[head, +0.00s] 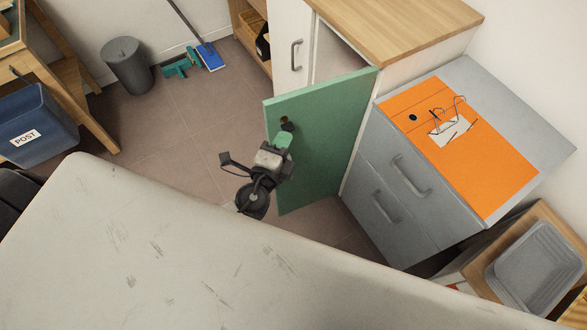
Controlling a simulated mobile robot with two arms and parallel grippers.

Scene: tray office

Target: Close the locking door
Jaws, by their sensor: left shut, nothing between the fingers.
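The locking door (330,130) is a green panel that stands open, swung out from the white cabinet (292,25) with the wooden top. A small dark round knob or lock (285,122) shows near its upper left edge. My left gripper (283,138) is at the door's left part, just below that knob, with its fingertips close to the green face. The fingers look shut and hold nothing. Whether they touch the door I cannot tell. My right gripper is not in view.
A grey drawer unit (440,205) with an orange mat (500,178) stands right of the door. A grey bin (128,65), a blue dustpan (210,57) and a blue POST box (35,125) are at the left. The tiled floor (170,130) left of the door is clear.

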